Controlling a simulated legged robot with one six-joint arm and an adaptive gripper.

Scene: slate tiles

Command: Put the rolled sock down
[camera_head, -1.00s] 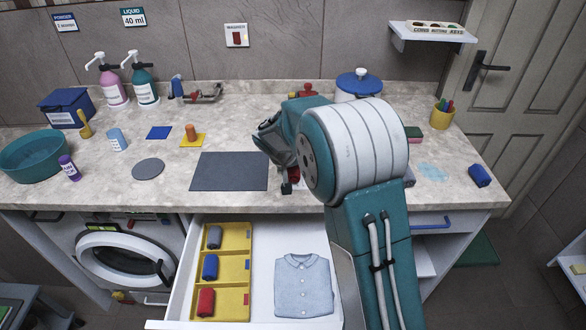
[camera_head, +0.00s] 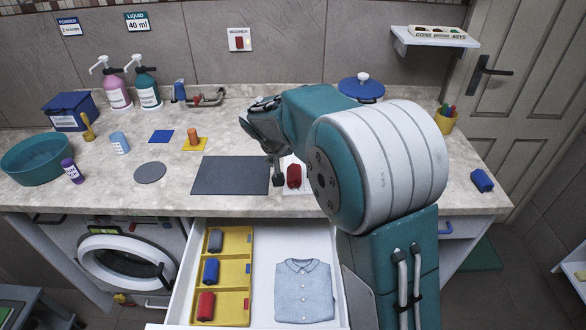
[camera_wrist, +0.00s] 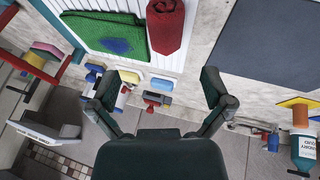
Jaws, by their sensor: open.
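A red rolled sock (camera_head: 294,176) lies on the counter side of a white ribbed tray (camera_head: 291,188), right of the dark grey mat (camera_head: 230,175). In the wrist view the red roll (camera_wrist: 165,28) lies on the tray (camera_wrist: 185,62) beside a folded green cloth (camera_wrist: 105,35) with a blue patch. My gripper (camera_wrist: 163,95) is open, with nothing between its fingers, and apart from the red roll. In the head view my gripper (camera_head: 272,145) is over the counter, just up and left of the roll; my arm hides part of the tray.
The open drawer below holds a yellow divided tray (camera_head: 249,242) with grey, blue and red rolls, and a folded blue shirt (camera_head: 303,290). A blue roll (camera_head: 482,180) lies at the counter's right end. A blue-lidded pot (camera_head: 362,88) stands behind my arm.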

